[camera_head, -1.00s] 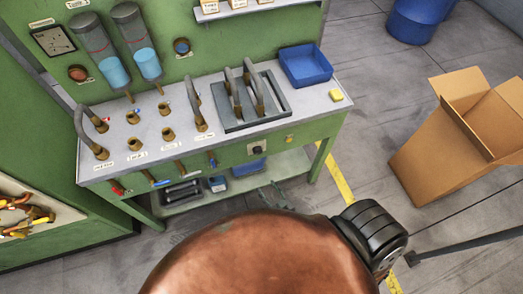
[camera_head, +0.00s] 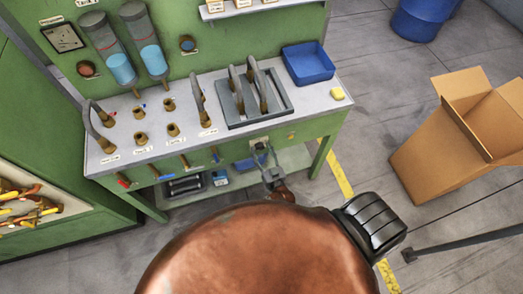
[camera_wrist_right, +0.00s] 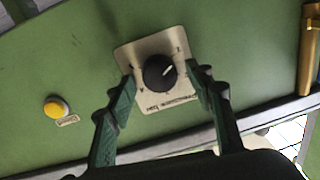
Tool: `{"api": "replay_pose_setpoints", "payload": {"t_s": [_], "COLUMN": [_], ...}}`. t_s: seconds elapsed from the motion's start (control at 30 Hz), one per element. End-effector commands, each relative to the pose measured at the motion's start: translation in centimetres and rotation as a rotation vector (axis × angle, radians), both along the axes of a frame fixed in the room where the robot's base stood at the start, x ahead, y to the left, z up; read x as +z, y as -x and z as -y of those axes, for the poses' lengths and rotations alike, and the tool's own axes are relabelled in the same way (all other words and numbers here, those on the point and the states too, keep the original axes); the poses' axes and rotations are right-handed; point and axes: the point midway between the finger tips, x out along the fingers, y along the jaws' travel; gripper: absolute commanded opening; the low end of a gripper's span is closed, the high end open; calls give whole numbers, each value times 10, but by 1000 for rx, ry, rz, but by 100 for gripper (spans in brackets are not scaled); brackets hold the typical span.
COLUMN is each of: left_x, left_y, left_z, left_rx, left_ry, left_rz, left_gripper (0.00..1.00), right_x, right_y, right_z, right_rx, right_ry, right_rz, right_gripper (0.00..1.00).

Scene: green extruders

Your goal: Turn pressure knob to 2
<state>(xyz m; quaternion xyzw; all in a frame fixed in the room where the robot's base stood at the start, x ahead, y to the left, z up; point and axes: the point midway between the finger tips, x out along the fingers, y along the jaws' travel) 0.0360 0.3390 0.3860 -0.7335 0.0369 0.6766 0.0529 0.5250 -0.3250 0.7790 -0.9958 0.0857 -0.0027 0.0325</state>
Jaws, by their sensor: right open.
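The black pressure knob (camera_wrist_right: 159,72) sits on a pale label plate (camera_wrist_right: 150,50) on the green front panel. A light pointer line on it points to the upper right in the right wrist view; the plate's lettering appears upside down. My right gripper (camera_wrist_right: 160,82) is open, with one finger to each side of the knob and a visible gap on both sides. In the head view my right gripper (camera_head: 265,165) is at the front of the bench, small and partly covering the knob area. My left gripper is not in view.
A yellow button (camera_wrist_right: 56,107) is left of the plate in the wrist view. A brass-coloured part (camera_wrist_right: 309,50) is at the right edge. The bench (camera_head: 215,140) carries a blue bin (camera_head: 308,63); a cardboard box (camera_head: 440,145) stands on the floor at right.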

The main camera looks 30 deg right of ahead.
Motion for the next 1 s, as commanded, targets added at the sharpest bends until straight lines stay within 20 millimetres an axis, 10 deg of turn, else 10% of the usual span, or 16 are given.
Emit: {"api": "replay_pose_setpoints", "payload": {"t_s": [1.0], "left_x": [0], "left_y": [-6], "left_z": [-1], "left_rx": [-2], "left_ry": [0], "left_rz": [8], "left_gripper": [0], "right_x": [0], "right_y": [0], "right_z": [0], "right_rx": [0], "right_ry": [-9], "right_rz": [2], "right_gripper": [6]}}
